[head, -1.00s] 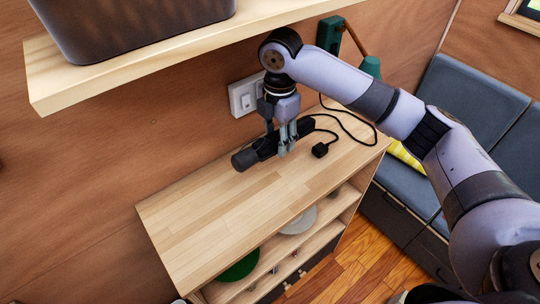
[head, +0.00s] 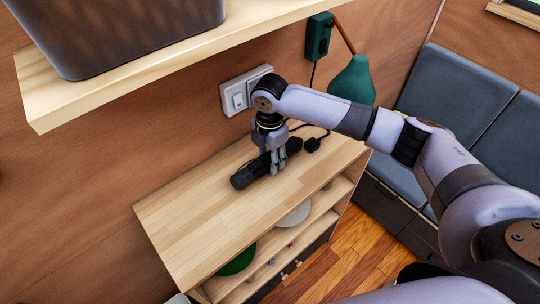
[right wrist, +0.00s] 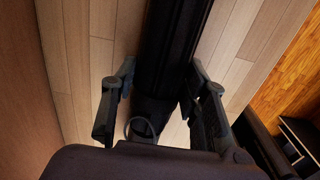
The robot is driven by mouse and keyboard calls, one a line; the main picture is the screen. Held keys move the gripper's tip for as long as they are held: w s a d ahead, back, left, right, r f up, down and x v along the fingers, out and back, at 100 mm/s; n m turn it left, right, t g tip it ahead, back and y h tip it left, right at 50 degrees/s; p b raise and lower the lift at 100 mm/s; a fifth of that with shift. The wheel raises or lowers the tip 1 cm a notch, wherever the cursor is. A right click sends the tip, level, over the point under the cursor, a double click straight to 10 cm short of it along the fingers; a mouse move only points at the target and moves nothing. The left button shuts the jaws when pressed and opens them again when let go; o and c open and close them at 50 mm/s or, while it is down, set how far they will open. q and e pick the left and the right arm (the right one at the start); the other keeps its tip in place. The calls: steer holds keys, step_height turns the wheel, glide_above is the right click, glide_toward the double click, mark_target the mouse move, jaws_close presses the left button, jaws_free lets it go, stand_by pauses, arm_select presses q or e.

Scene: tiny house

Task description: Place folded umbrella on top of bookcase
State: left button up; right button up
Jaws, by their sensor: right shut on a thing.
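The folded umbrella (head: 246,175) is a dark, near-black roll lying lengthwise at the wooden top of the bookcase (head: 190,220). My right gripper (head: 278,168) points down from above and is shut on the umbrella. The umbrella is at or just above the surface; I cannot tell whether it touches. In the right wrist view the umbrella (right wrist: 175,45) runs between the two fingers of the gripper (right wrist: 163,70), and a small ring shows at its near end. The fingers hide part of the umbrella in the head view. My left gripper is not in view.
A wall shelf (head: 120,85) with a dark basket (head: 120,35) overhangs at upper left. A green lamp (head: 352,80) and wall switches (head: 240,95) are behind. A black plug (head: 312,145) and cord lie at the back right. The left part of the bookcase top is bare.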

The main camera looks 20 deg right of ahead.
steer(key=shift+w+f, duration=0.1)
steer(key=o, duration=1)
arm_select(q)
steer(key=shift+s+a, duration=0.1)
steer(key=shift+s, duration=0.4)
arm_select(e)
steer(key=o, duration=0.4)
steer(key=shift+r, duration=0.6)
arm_select(q)
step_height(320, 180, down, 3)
steer(key=b, duration=0.3)
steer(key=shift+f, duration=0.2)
arm_select(e)
step_height(320, 180, up, 11)
steer(key=shift+r, duration=0.1)
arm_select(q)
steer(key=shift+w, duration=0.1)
